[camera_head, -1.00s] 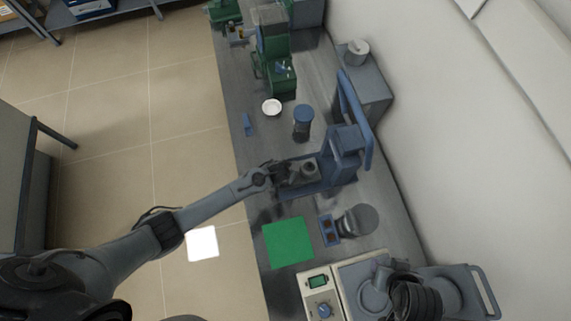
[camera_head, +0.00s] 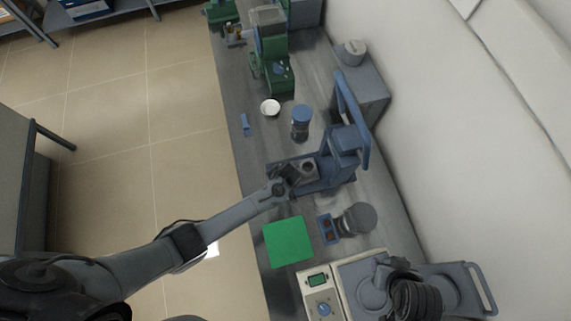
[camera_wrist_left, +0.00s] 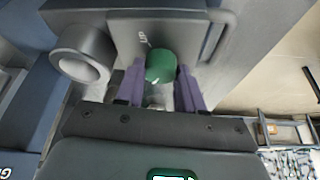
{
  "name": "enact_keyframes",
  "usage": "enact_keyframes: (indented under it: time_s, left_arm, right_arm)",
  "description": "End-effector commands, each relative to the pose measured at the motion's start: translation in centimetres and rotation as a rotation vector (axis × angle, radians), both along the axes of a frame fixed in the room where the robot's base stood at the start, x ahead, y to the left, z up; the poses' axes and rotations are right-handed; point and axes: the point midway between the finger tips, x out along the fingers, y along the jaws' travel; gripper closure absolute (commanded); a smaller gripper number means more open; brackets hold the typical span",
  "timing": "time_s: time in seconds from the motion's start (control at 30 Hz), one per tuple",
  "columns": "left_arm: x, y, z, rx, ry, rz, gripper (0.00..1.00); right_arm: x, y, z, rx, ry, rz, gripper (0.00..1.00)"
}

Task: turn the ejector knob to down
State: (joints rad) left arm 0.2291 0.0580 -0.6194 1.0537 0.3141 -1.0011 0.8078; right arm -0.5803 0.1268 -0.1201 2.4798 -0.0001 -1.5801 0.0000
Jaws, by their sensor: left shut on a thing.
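The ejector knob (camera_wrist_left: 160,66) is a green round knob with a white mark, on the grey front panel (camera_wrist_left: 128,32) of the blue machine. A small white marking sits on the panel just above it. My left gripper (camera_wrist_left: 160,92) has its two purple fingers on either side of the knob and is shut on it. In the head view, my left gripper (camera_head: 284,178) is at the front of the blue machine (camera_head: 345,150), and the knob is hidden there. My right gripper is not in view.
A grey cylinder (camera_wrist_left: 82,54) sticks out beside the knob. On the bench are a green mat (camera_head: 288,241), a blue-capped jar (camera_head: 301,118), a white dish (camera_head: 270,108) and a green machine (camera_head: 272,65). Floor left of the bench is open.

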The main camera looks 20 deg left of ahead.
Motion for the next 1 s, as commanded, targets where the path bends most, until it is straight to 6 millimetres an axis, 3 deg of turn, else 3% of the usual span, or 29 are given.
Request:
enact_keyframes:
  time_s: [0.27, 0.3, 0.47, 0.77, 1.0]
  left_arm:
    - [0.1, 0.1, 0.1, 0.000, -0.002, 0.004, 0.93]
    - [0.1, 0.1, 0.1, 0.000, -0.002, 0.004, 0.59]
    - [0.1, 0.1, 0.0, -0.001, -0.001, 0.003, 0.37]
    - [0.0, 0.0, 0.1, 0.000, -0.001, 0.002, 0.37]
    - [-0.6, -0.3, 1.8, -0.001, -0.003, 0.001, 0.37]
  right_arm:
    - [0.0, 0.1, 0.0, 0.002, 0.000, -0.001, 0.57]
    - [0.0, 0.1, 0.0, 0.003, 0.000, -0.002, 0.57]
    - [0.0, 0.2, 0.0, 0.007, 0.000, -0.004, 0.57]
    - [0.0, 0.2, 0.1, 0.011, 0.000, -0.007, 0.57]
    - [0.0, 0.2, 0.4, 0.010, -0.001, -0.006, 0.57]
